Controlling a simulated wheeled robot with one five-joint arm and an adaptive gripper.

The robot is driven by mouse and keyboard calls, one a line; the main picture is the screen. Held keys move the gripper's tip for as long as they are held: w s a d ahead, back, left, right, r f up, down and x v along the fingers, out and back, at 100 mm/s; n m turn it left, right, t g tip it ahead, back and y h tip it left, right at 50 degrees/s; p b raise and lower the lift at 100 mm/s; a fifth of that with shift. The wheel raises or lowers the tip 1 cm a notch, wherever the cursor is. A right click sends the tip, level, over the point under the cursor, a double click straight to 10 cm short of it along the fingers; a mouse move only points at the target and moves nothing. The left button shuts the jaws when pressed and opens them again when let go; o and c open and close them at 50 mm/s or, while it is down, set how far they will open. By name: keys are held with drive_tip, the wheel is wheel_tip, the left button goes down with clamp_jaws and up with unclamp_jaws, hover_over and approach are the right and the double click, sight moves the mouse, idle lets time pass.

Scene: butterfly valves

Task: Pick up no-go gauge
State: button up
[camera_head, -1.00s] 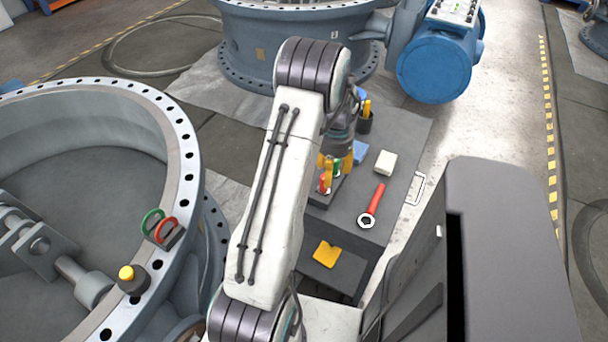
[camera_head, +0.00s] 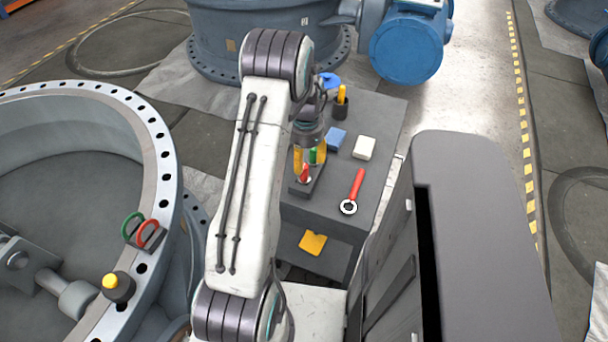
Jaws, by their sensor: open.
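A small dark block (camera_head: 307,188) stands on the grey cart top, with a red-handled gauge (camera_head: 304,174) and a green-handled gauge (camera_head: 313,157) upright in it. I take the red one for the no-go gauge. My gripper (camera_head: 309,159) points down over the block, its yellow fingers open. One finger is left of the handles and the other is at their right. I cannot tell whether the fingers touch a handle. My arm and wrist hide part of the block's surroundings.
On the cart top (camera_head: 378,140) lie a red-handled wrench (camera_head: 354,192), a white block (camera_head: 364,147) and a blue block (camera_head: 336,138). A dark cup (camera_head: 340,107) stands behind. A yellow piece (camera_head: 312,243) lies on the lower shelf. A large valve flange (camera_head: 160,150) is at left.

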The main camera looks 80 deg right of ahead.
sight(304, 166)
drive_tip(key=shift+w+f, duration=0.15)
drive_tip(key=shift+f, duration=1.1)
drive_tip(key=shift+w+f, duration=0.15)
drive_tip(key=shift+f, duration=1.1)
drive_tip(key=shift+a, duration=0.1)
drive_tip(key=shift+c, duration=0.2)
clamp_jaws()
